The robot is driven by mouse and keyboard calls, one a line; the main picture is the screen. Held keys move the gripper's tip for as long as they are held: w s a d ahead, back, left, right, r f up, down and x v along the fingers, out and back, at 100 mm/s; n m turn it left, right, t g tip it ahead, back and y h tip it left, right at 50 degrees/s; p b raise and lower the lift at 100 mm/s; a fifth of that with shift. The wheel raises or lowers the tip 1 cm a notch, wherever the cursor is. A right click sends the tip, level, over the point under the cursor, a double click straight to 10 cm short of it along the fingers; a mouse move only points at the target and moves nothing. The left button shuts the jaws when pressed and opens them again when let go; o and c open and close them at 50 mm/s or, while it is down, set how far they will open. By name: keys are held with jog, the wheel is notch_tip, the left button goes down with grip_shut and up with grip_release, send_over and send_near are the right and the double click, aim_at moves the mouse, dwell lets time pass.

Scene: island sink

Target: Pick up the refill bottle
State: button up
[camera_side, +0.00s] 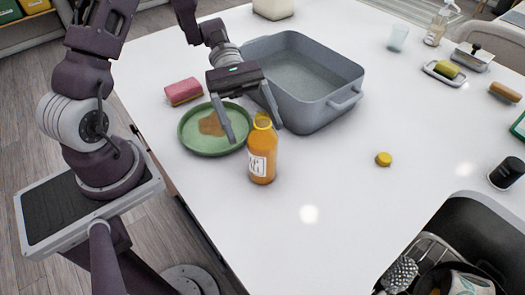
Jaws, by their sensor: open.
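The refill bottle (262,155) is orange with a white label and a yellow neck. It stands upright on the white counter, in front of the green plate and the grey tub. My gripper (253,132) is open, with its fingers pointing down around the top of the bottle. One finger is to the left, over the plate, and the other is to the right, by the tub. I cannot tell whether either finger touches the bottle.
A green plate (190,132) with a brown stain and a grey tub (325,112) stand close to the bottle. A pink sponge (183,91) lies behind the plate. A yellow cap (383,159) lies to the right. The counter in front is clear up to the sink (465,215).

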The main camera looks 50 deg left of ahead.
aim_at(269, 162)
jog(key=x, duration=0.5)
jog(key=shift+d+f, duration=0.1)
jog(key=shift+d, duration=0.15)
jog(key=c, duration=1.6)
